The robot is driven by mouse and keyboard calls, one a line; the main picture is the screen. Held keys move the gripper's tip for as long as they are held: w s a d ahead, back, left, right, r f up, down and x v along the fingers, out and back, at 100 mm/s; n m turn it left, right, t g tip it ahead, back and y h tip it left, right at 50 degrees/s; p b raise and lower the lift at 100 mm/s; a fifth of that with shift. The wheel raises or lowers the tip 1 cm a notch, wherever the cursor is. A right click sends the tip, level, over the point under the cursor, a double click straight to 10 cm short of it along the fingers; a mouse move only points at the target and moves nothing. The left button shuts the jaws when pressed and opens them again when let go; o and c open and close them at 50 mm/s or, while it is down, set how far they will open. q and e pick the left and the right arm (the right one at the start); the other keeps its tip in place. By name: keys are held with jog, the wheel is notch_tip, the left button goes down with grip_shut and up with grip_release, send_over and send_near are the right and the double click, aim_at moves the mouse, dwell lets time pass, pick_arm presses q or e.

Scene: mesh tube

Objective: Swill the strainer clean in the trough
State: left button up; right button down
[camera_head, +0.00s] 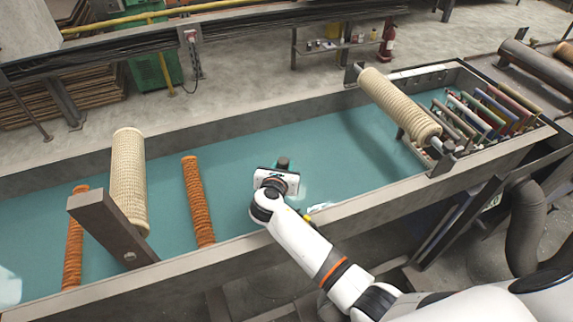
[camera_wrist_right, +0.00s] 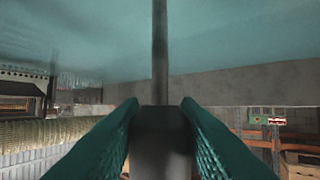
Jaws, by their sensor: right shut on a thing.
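The long grey-walled trough (camera_head: 400,191) runs across the head view and holds teal water (camera_head: 335,142). My right gripper (camera_head: 277,181) is over the water, near the middle of the trough and inside its near wall. In the right wrist view, its green fingers (camera_wrist_right: 160,118) are shut on a dark handle (camera_wrist_right: 161,145) with a thin rod (camera_wrist_right: 160,48) running from it to the water. The handle's dark end (camera_head: 283,163) shows beside the gripper in the head view. This appears to be the strainer; its mesh part is not visible. My left gripper is out of view.
Beige wound rollers stand at the left (camera_head: 128,185) and right (camera_head: 400,105) of the trough. Orange rollers (camera_head: 198,205) lie left of my gripper. Several coloured bars (camera_head: 490,112) crowd the right end. The water between my gripper and the right roller is clear.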

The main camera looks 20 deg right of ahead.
jog(key=shift+a, duration=2.35)
jog(key=shift+d+r+p, duration=0.1)
jog(key=shift+d+p, duration=1.75)
jog(key=shift+d, duration=1.15)
jog(key=shift+a, duration=3)
jog(key=shift+d+p, duration=1.3)
jog(key=shift+d, duration=1.75)
